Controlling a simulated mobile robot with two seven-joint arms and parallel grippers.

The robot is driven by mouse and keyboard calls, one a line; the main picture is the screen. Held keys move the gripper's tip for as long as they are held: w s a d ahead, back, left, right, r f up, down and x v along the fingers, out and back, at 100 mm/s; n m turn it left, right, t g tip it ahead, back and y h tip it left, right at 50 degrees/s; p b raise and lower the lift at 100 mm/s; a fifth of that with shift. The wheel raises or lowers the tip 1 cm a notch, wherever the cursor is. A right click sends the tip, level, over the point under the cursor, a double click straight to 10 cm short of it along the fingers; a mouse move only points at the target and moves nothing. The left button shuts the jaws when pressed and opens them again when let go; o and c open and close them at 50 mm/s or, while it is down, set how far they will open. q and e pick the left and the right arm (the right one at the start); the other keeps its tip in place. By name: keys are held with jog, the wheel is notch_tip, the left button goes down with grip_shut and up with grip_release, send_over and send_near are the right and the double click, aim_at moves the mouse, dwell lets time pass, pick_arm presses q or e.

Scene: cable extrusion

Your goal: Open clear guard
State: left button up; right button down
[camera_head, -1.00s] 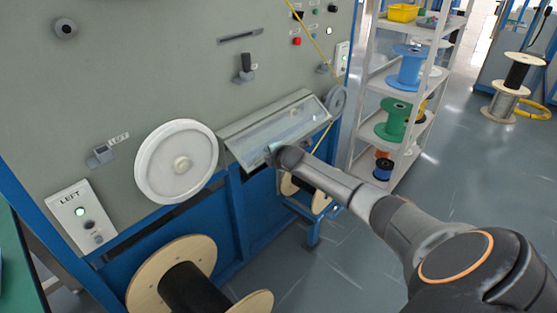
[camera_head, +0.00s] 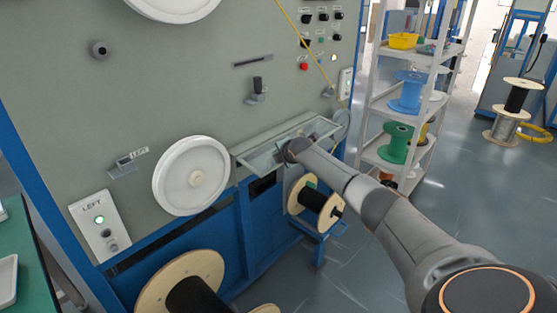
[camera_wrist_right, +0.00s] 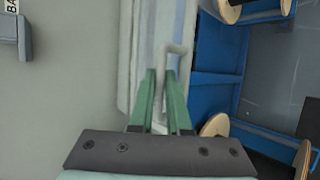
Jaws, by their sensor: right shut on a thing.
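The clear guard (camera_head: 262,159) is a long transparent panel in a grey frame on the machine face, right of the white wheel. It stands out from the face, tilted. My right gripper (camera_head: 288,152) is at its front lower edge, mostly hidden behind my own wrist. In the right wrist view the green fingers (camera_wrist_right: 164,100) are closed around a thin pale bent handle (camera_wrist_right: 178,48). The guard shows there as a pale strip (camera_wrist_right: 145,45) behind the fingers. My left gripper is out of view.
A white wheel (camera_head: 190,176) sits left of the guard. A spool with dark wire (camera_head: 313,199) stands below it, and a large wooden spool (camera_head: 207,264) at the lower left. A shelf of spools (camera_head: 377,155) stands to the right, with open floor (camera_head: 460,185) beyond.

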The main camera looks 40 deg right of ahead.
jog(key=shift+w+a+r, duration=0.1)
jog(key=shift+w+r, duration=0.2)
jog(key=shift+r, duration=0.35)
jog(key=shift+w+a+r, duration=0.1)
jog(key=shift+w+r, duration=0.15)
jog(key=shift+r, duration=0.4)
jog(key=c, duration=0.9)
grip_release()
jog(key=shift+d, duration=0.1)
jog(key=shift+s, duration=0.1)
jog(key=shift+s, duration=0.1)
jog(key=shift+s+r+p, duration=0.4)
jog(key=shift+s+p, duration=0.05)
jog(key=shift+v, duration=5.6)
jog(key=shift+w, duration=0.1)
